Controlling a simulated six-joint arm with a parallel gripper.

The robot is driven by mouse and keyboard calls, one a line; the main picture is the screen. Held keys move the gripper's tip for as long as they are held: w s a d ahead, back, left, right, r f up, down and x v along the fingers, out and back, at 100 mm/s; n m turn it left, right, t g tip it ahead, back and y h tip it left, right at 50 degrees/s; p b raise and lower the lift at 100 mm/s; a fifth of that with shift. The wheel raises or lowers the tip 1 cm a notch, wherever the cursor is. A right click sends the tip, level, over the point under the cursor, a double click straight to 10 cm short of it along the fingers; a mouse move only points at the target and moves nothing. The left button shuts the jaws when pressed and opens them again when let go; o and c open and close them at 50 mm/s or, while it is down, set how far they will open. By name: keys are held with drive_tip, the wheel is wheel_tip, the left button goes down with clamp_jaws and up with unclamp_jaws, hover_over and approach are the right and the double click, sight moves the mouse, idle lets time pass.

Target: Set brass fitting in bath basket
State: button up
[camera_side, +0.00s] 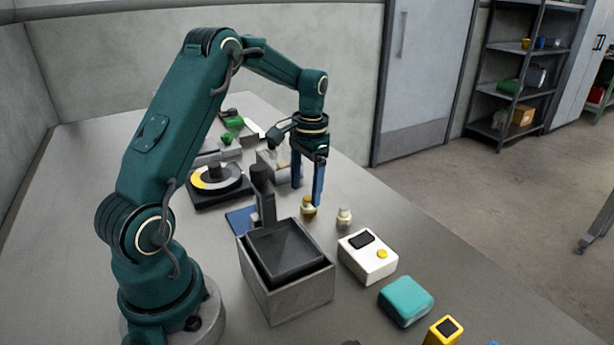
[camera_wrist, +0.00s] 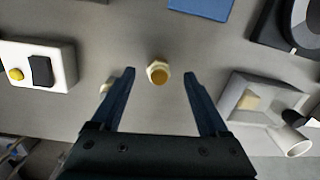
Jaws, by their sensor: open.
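The brass fitting (camera_side: 307,208), a small gold-coloured piece with a hex collar, stands on the bench. In the wrist view the fitting (camera_wrist: 158,73) shows in the gap between the fingers, near tip level. My gripper (camera_side: 308,194) is open, pointing down just above or around the fitting; the exact height is hard to tell. A second, paler fitting (camera_side: 344,217) stands to its right; in the wrist view it is partly hidden by the left finger. The dark bath basket (camera_side: 286,246) sits in a grey open-topped box (camera_side: 290,298), nearer the side camera.
A dark upright post (camera_side: 262,190) rises behind the basket, beside a blue pad (camera_side: 240,220). A white box with a yellow button (camera_side: 368,257), a teal block (camera_side: 406,300) and a yellow device (camera_side: 443,331) lie right. A reel unit (camera_side: 217,182) stands left.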

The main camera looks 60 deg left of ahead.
sight(309, 198)
drive_tip(key=shift+w+a+r+n, duration=0.15)
drive_tip(key=shift+w+r+n, duration=0.05)
drive_tip(key=shift+w+n, duration=0.2)
drive_tip(key=shift+f, duration=2.45)
clamp_jaws()
